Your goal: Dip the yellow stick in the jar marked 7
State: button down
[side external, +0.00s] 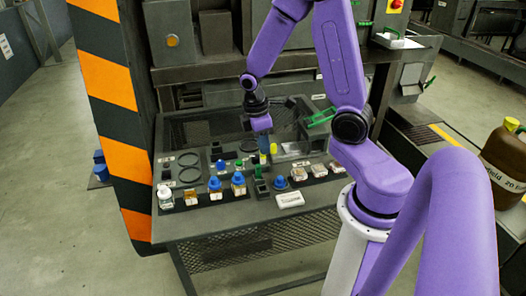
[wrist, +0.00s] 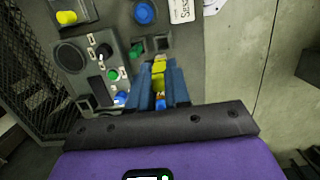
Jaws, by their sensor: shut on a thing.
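My gripper (wrist: 160,82) is shut on the yellow stick (wrist: 158,70), which shows between its blue fingers in the wrist view. In the side view my gripper (side external: 263,146) is low over the back middle of the bench, and a small yellow spot shows below it. Several small jars stand along the front of the bench, among them a white-capped jar (side external: 165,194), an amber jar (side external: 190,194) and a blue-capped jar (side external: 238,183). I cannot read which jar is marked 7. The stick's lower end is not clear.
A second yellow piece (side external: 273,148) stands right of my gripper. It may be the yellow cap (wrist: 67,17) in the wrist view. A white device (side external: 290,200) lies at the bench's front edge. A green-handled tray (side external: 320,117) is at the right. Mesh (side external: 200,130) lies behind.

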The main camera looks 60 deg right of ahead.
jog(key=shift+w+a+r, duration=0.1)
jog(key=shift+w+r, duration=0.05)
jog(key=shift+r, duration=0.35)
jog(key=shift+w+a+r, duration=0.1)
jog(key=shift+w+r, duration=0.05)
jog(key=shift+r, duration=0.35)
jog(key=w+a, duration=1.4)
jog(key=w, duration=0.3)
notch_tip(320, 180, down, 9)
jog(key=shift+w+f, duration=0.15)
jog(key=shift+w, duration=0.1)
jog(key=shift+f, duration=1.8)
dwell(0.6)
jog(key=shift+r, duration=0.2)
dwell(1.0)
jog(key=shift+r, duration=1.85)
